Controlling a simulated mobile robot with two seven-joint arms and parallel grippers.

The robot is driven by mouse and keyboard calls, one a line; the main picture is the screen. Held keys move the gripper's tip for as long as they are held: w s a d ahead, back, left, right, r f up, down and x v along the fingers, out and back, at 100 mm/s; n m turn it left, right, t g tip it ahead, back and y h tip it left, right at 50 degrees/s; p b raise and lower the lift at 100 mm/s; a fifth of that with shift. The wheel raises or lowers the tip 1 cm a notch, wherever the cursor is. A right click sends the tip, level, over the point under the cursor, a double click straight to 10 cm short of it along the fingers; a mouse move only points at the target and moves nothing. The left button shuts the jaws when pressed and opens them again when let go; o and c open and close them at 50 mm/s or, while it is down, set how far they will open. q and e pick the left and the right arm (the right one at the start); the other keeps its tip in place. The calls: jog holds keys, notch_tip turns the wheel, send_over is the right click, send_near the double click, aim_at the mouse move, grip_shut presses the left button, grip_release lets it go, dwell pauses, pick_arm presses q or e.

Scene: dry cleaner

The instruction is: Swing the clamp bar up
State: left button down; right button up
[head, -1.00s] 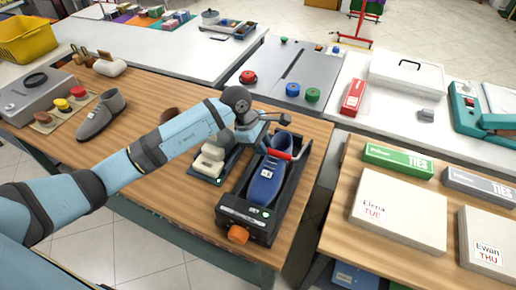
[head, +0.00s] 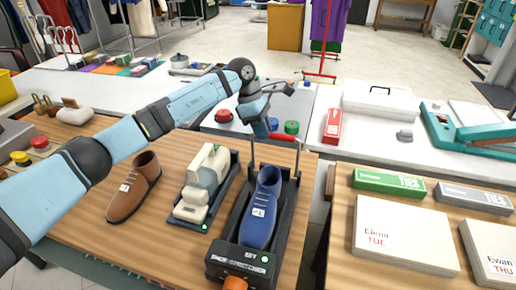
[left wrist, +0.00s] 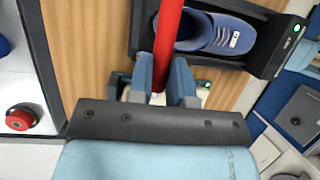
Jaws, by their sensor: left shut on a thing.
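The shoe stretcher (head: 242,262) is a black frame on the wooden bench with a blue shoe (head: 263,205) in it. Its clamp bar (head: 284,137) has a red grip and dark side arms, which stand up steeply near the shoe's far end. My left gripper (head: 268,131) is at the red grip, mostly hidden behind its own wrist. In the left wrist view its fingers (left wrist: 163,85) are shut around the red bar (left wrist: 166,40), with the blue shoe (left wrist: 215,35) beyond. My right gripper is not in view.
A second device with a cream form (head: 203,180) stands just left of the stretcher, and a brown shoe (head: 136,187) left of that. Red (head: 223,116) and green (head: 291,127) knobs sit behind. A bench with boxes (head: 403,233) stands at right.

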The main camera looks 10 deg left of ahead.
pick_arm(q)
jog(key=w+f+n+g+b, duration=0.1)
jog(key=w+g+b, duration=0.2)
jog(key=w, duration=0.3)
jog(key=shift+f+g+b, duration=0.2)
jog(key=shift+g+b, duration=0.2)
jog(key=shift+b, duration=0.3)
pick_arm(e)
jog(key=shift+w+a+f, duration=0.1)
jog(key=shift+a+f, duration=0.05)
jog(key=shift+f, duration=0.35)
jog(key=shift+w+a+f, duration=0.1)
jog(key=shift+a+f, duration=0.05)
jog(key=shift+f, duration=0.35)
pick_arm(q)
jog(key=shift+w, duration=0.15)
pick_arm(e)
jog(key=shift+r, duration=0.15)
pick_arm(q)
jog(key=shift+r, duration=0.15)
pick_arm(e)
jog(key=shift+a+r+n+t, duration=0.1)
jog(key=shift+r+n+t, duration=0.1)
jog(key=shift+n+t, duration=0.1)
pick_arm(q)
jog(key=shift+w+r, duration=0.1)
jog(key=shift+r, duration=0.05)
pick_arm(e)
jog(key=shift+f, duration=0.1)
